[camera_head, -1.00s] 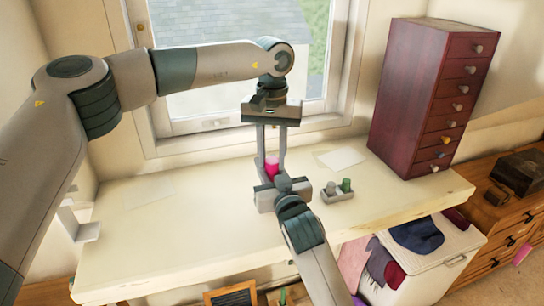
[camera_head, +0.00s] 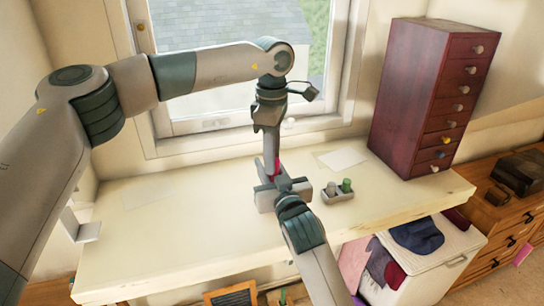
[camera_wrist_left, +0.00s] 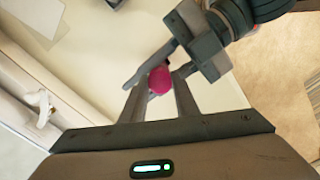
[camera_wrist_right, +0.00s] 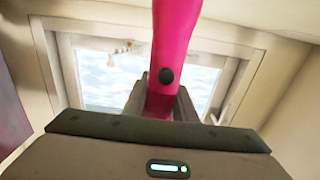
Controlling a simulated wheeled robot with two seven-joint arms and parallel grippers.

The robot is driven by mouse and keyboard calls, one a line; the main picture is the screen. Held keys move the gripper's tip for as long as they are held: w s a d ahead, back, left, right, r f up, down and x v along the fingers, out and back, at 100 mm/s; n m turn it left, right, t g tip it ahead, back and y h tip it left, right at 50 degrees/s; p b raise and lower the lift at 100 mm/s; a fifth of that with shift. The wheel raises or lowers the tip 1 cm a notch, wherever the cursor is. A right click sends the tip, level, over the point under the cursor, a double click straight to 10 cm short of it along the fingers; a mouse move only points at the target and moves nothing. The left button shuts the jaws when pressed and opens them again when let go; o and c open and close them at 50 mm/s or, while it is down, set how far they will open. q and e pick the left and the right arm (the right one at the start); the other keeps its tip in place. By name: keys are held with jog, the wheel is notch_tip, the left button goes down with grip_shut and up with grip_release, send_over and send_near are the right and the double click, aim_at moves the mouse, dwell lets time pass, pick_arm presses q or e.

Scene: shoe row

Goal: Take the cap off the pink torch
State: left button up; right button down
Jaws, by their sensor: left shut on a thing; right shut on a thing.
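The pink torch (camera_head: 277,168) stands roughly upright above the desk, between my two grippers. My left gripper (camera_head: 271,160) comes down from above and is shut on its upper end. In the left wrist view the torch shows as a round magenta end (camera_wrist_left: 160,79) between the fingers. My right gripper (camera_head: 272,184) comes from the front and is shut on the torch lower down. The right wrist view shows the torch body (camera_wrist_right: 172,40) with a black button, between the fingers. The fingers hide parts of the torch, and I cannot make out the seam of the cap.
A small grey tray (camera_head: 338,197) with a grey and a green cylinder stands on the desk (camera_head: 180,235), just right of my right gripper. A paper sheet (camera_head: 343,159) lies behind it. A dark red drawer cabinet (camera_head: 425,100) stands at the right. The desk's left is clear.

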pick_arm(q)
jog(key=n, duration=0.4)
jog(key=shift+n, duration=0.3)
jog(key=n, duration=1.1)
jog(key=shift+n, duration=0.3)
jog(key=n, duration=0.4)
jog(key=shift+r, duration=0.1)
jog(key=n, duration=0.4)
jog(key=shift+n, duration=0.3)
jog(key=n, duration=0.4)
jog(key=shift+w, duration=0.1)
jog(key=n, duration=0.4)
jog(key=shift+n, duration=0.3)
jog(key=shift+r, duration=0.2)
jog(key=shift+r, duration=0.7)
